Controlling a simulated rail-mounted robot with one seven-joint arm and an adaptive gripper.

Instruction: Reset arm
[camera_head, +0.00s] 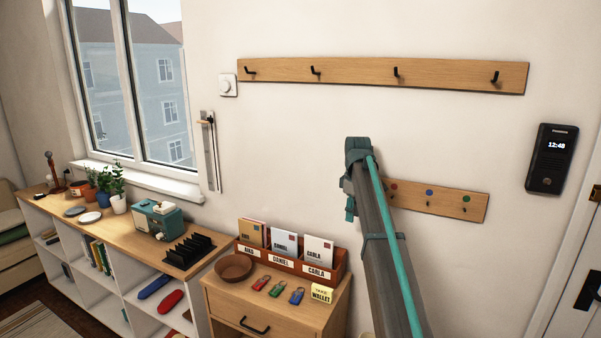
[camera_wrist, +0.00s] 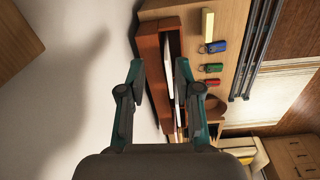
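My gripper (camera_wrist: 167,82) is open and empty in the wrist view, its two fingers well apart. The wrist view is turned sideways, with the letter rack (camera_wrist: 148,64) and the small cabinet top (camera_wrist: 226,30) seen beyond the fingers. In the head view my arm (camera_head: 385,240) rises in front of the wall, right of the letter rack (camera_head: 331,282). Its upper end overlaps the left part of the small hook board (camera_head: 460,204). The gripper's fingers cannot be made out in the head view.
The cabinet holds a brown bowl (camera_head: 233,267), red (camera_head: 261,283), green (camera_head: 277,289) and blue (camera_head: 297,295) key fobs, and a yellow wallet note (camera_head: 322,293). A long hook rail (camera_head: 360,72) is above. A low shelf (camera_head: 105,225) stands left. The wall between the boards is clear.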

